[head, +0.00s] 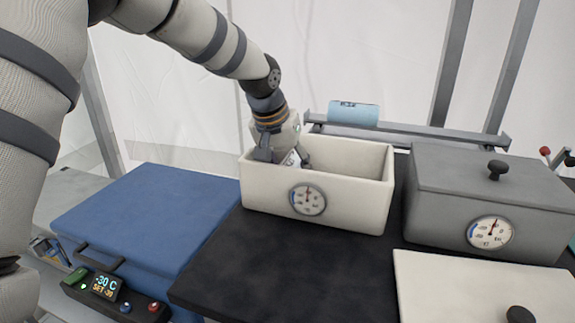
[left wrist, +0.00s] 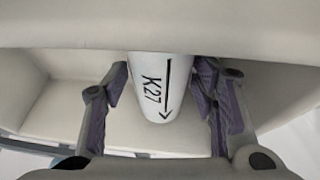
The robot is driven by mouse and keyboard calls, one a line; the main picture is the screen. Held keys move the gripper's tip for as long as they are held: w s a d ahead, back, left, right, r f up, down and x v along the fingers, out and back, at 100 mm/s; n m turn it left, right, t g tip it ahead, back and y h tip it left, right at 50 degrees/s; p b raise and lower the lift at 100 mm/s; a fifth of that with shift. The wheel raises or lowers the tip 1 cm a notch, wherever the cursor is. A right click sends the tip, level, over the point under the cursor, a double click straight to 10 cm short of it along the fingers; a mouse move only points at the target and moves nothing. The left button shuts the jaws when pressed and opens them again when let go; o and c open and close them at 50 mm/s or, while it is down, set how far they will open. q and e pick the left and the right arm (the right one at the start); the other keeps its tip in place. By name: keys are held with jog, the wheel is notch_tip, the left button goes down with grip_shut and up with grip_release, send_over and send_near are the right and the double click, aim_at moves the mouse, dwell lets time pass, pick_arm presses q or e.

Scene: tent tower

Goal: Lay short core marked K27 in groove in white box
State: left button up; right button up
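The short white core marked K27 (left wrist: 158,85) shows in the left wrist view with a black arrow beside its mark. Its far end is hidden behind the box wall. In the head view the left gripper (head: 282,157) reaches down into the left part of the open white box (head: 345,208), and a small part of the core (head: 293,158) shows tilted between the fingers. The groove and the core's underside are hidden. My right gripper is not in view.
A blue cooler (head: 140,220) stands left of the white box. A grey lidded box (head: 500,190) stands right, with a pale lid (head: 470,285) in front of it. A light blue core (head: 353,114) rests on a rail (head: 420,130) behind. The dark table (head: 290,265) is clear in front.

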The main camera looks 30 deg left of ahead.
pick_arm(q)
jog(key=shift+o, duration=0.6)
jog(key=v, duration=1.2)
